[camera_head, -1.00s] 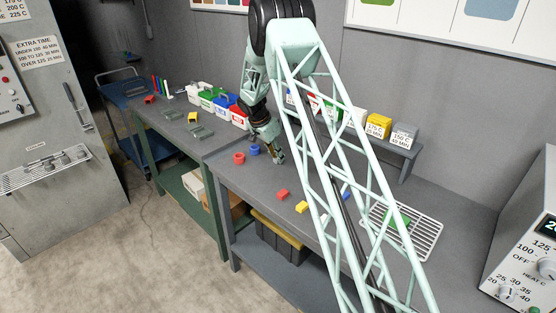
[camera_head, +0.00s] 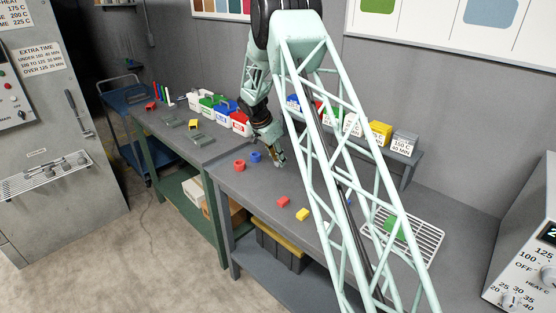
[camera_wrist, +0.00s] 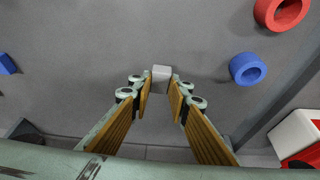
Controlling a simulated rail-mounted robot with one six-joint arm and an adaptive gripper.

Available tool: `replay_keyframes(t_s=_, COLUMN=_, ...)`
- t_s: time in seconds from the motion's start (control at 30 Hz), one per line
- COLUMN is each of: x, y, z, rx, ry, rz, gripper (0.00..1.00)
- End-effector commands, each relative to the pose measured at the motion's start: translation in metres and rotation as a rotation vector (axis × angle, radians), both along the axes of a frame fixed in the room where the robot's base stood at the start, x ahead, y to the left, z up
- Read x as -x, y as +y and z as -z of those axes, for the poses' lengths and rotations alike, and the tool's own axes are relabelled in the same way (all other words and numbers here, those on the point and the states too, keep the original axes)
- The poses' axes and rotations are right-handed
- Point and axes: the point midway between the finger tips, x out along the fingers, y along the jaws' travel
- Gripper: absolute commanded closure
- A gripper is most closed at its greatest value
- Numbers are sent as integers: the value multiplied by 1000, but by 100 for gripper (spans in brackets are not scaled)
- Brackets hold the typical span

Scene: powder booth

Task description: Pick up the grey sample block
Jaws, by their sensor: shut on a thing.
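The grey sample block (camera_wrist: 161,72) is small and pale. In the wrist view it sits between the tips of my gripper (camera_wrist: 160,84), with a fingertip against each side. My gripper is shut on it. In the head view my gripper (camera_head: 280,159) points down over the grey bench (camera_head: 250,190), to the right of the red and blue rings. The block cannot be made out there, and its height above the bench is hard to judge.
A red ring (camera_head: 239,165) and a blue ring (camera_head: 256,157) stand close left of my gripper. A red block (camera_head: 283,201) and a yellow block (camera_head: 302,214) lie nearer the front edge. A wire rack (camera_head: 428,240) lies at right. Labelled bins (camera_head: 380,134) stand behind.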

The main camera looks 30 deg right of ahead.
Motion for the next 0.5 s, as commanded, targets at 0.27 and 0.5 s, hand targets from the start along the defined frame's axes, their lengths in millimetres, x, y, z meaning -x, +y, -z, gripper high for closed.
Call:
replay_keyframes(t_s=0.27, x=41, y=10, z=-4, rx=0, ry=2, rz=-1, gripper=94)
replay_keyframes(t_s=0.5, x=80, y=21, z=-7, rx=-1, ry=1, rz=-1, gripper=94)
